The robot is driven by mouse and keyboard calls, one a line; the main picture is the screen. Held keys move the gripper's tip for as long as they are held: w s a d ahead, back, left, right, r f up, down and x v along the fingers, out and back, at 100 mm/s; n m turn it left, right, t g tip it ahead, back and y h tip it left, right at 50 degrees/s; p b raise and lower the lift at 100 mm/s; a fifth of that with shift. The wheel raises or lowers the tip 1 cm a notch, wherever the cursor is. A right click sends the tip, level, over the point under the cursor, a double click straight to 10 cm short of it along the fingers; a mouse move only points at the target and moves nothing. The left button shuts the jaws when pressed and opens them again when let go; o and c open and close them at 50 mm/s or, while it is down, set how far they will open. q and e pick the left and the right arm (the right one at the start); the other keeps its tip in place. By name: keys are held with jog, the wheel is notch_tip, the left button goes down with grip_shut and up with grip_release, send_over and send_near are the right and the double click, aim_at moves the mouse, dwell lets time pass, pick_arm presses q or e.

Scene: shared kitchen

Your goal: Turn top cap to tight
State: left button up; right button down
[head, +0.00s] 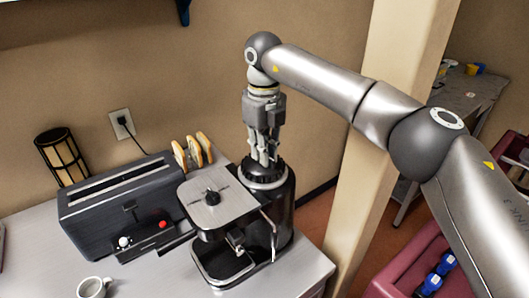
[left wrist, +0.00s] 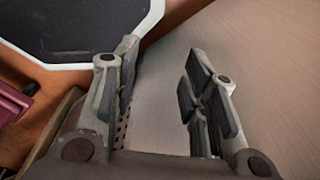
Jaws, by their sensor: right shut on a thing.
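The top cap (head: 264,173) is a dark ribbed ring on the round tank of the black coffee machine (head: 283,208), in the head view. My right gripper (head: 264,158) points straight down over it, its fingers shut on the cap. The fingers and palm hide part of the cap's top. My left gripper (left wrist: 158,95) shows only in the left wrist view. Its fingers are apart with nothing between them, away from the coffee machine.
A black toaster (head: 117,202) stands left of the machine, with bread slices (head: 192,150) behind it. A white mug (head: 94,287) is at the front left and a lamp (head: 61,157) at the back. A beige post (head: 376,130) rises just right of the counter.

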jog(key=shift+r, duration=0.1)
dwell(0.4)
jog(key=c, duration=1.5)
grip_release()
notch_tip(320, 180, up, 12)
jog(key=shift+f, duration=0.1)
